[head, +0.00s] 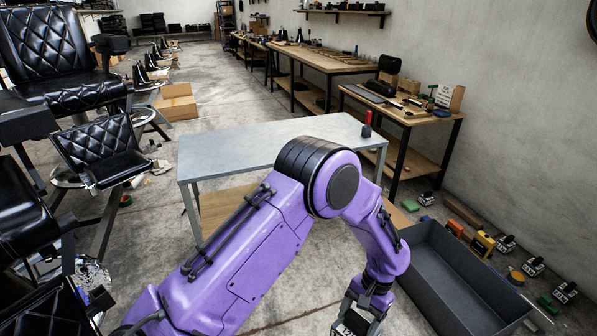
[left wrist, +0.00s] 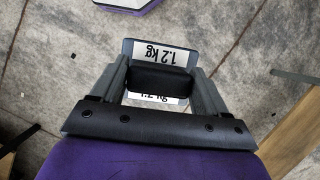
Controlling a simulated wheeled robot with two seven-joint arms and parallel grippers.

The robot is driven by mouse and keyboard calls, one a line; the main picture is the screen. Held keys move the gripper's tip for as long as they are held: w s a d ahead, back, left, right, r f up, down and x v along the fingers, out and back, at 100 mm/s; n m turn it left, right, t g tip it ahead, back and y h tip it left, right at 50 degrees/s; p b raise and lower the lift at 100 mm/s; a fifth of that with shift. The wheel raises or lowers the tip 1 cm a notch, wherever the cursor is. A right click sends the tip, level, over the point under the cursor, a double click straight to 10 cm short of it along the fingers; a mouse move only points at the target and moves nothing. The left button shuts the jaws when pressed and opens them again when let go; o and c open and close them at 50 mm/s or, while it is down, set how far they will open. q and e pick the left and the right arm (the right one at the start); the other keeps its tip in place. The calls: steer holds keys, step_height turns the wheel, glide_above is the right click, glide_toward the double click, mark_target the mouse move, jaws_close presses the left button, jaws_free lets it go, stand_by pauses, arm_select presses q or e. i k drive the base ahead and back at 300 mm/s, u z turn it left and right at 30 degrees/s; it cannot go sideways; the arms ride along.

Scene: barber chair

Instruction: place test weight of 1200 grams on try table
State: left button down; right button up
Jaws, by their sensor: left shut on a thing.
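The test weight (left wrist: 165,55) is dark, with white labels reading "1.2 kg", in the left wrist view. My left gripper (left wrist: 160,78) is shut on it, one finger on each side of its dark middle part. In the head view my purple left arm reaches in from the bottom left, and its gripper (head: 362,308) points down low in the picture, left of a grey bin. Only a little of the weight shows there. A light grey metal-topped table (head: 230,148), likely the try table, stands behind the arm, partly hidden by it. My right gripper is not in view.
A red and black item (head: 367,124) stands at the table's right end; the rest of its visible top is bare. The grey bin (head: 455,285) is on the floor at right, with several weights (head: 533,266) beyond it. Black padded chairs (head: 100,150) crowd the left. A workbench (head: 410,112) stands behind.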

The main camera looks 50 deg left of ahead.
mark_target(270, 139)
steer(key=i, duration=0.8)
steer(key=u, duration=1.7)
steer(key=i, duration=1.05)
steer(key=z, duration=0.05)
